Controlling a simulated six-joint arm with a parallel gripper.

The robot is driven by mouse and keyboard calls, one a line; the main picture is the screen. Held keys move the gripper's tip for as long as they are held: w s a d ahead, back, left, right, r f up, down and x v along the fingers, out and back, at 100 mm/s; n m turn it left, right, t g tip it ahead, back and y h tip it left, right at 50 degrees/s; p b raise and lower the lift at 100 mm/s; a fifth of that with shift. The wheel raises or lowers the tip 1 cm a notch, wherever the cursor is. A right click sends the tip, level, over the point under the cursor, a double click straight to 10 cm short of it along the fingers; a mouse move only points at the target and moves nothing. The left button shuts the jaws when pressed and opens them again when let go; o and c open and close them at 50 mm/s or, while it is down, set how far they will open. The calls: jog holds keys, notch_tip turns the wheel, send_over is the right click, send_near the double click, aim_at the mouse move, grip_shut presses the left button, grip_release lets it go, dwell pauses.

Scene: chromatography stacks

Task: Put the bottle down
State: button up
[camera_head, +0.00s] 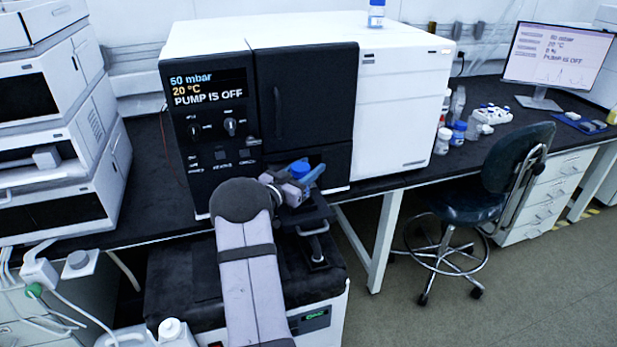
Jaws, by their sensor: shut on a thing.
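My gripper (306,180) is in front of the dark lower opening of the white and black instrument. It is shut on a bottle, whose blue cap (299,167) shows between the blue-grey fingers. The bottle's body is mostly hidden by my gripper and arm. I cannot tell whether its base touches the surface beneath. Another bottle with a blue cap (376,14) stands upright on top of the instrument.
The instrument (405,110) reads "PUMP IS OFF". Stacked units (50,130) stand on the left. Several bottles (459,131) and a white rack (492,115) are on the bench at right. A black chair (490,190) is in front. Dark bench (165,190) is bare left of the instrument.

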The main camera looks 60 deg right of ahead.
jog(key=shift+f, duration=1.7)
jog(key=shift+f, duration=0.15)
jog(key=shift+f, duration=0.1)
jog(key=o, duration=1.2)
jog(key=shift+r+p, duration=0.3)
jog(key=shift+w+a+f, duration=0.1)
jog(key=shift+a+f, duration=0.05)
jog(key=shift+a, duration=0.2)
jog(key=a, duration=0.3)
jog(key=w+a+b, duration=0.1)
jog(key=a, duration=0.7)
jog(key=shift+w+a, duration=0.15)
jog(key=shift+w, duration=0.2)
